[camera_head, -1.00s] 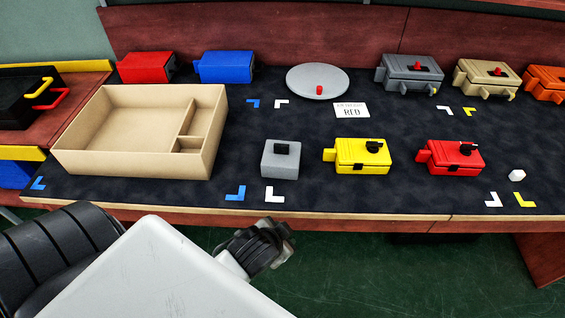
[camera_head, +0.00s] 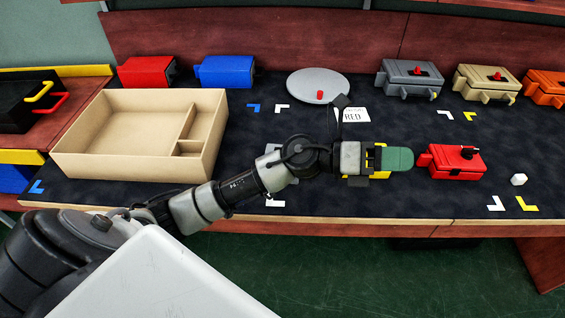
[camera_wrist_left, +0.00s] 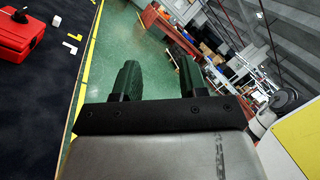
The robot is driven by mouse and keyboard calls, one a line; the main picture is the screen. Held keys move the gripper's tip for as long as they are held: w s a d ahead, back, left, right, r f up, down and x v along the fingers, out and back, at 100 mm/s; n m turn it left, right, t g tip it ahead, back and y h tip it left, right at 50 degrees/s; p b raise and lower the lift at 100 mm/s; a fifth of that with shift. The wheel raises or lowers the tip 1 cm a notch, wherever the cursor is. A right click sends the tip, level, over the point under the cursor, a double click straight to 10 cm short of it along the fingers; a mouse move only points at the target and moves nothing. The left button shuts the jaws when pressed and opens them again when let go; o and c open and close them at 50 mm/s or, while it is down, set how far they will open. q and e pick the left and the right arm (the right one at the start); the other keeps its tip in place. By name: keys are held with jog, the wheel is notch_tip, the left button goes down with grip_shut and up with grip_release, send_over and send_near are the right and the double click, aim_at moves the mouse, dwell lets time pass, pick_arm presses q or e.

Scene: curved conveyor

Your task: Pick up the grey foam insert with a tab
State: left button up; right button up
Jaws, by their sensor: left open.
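The grey foam insert (camera_head: 272,149) lies on the dark worktop, right of the beige tray. My left arm crosses in front of it, so only a small part shows and its black tab is hidden. My left gripper (camera_head: 400,158) is open and empty, well to the right of the insert. Its green fingers point right, over the yellow block and close to the red block. In the left wrist view both green fingers (camera_wrist_left: 160,82) stand apart with nothing between them. My right gripper is not in view.
The yellow block (camera_head: 380,175) is mostly covered by my gripper. The red block (camera_head: 456,164) is just right of the fingers and also shows in the left wrist view (camera_wrist_left: 22,32). A divided beige tray (camera_head: 75,155) stands left. A grey disc (camera_head: 318,82) lies behind.

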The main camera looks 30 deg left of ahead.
pick_arm(q)
jog(key=w+a+f+m+g+y, duration=0.3)
jog(key=a+f+m+g+y, duration=0.35)
jog(key=a+m+y, duration=0.2)
jog(key=w+a+r+y, duration=0.2)
jog(key=a+y, duration=0.8)
jog(key=a, duration=0.7)
jog(key=shift+g, duration=0.35)
notch_tip(320, 180, down, 5)
jog(key=shift+s+a+r, duration=0.1)
jog(key=shift+s+a, duration=0.05)
jog(key=shift+s+a+f, duration=0.1)
jog(key=shift+a+f, duration=0.05)
jog(key=shift+f, duration=1.35)
jog(key=shift+s+a+f, duration=0.1)
jog(key=shift+a+f, duration=0.05)
jog(key=shift+f, duration=1.35)
grip_shut()
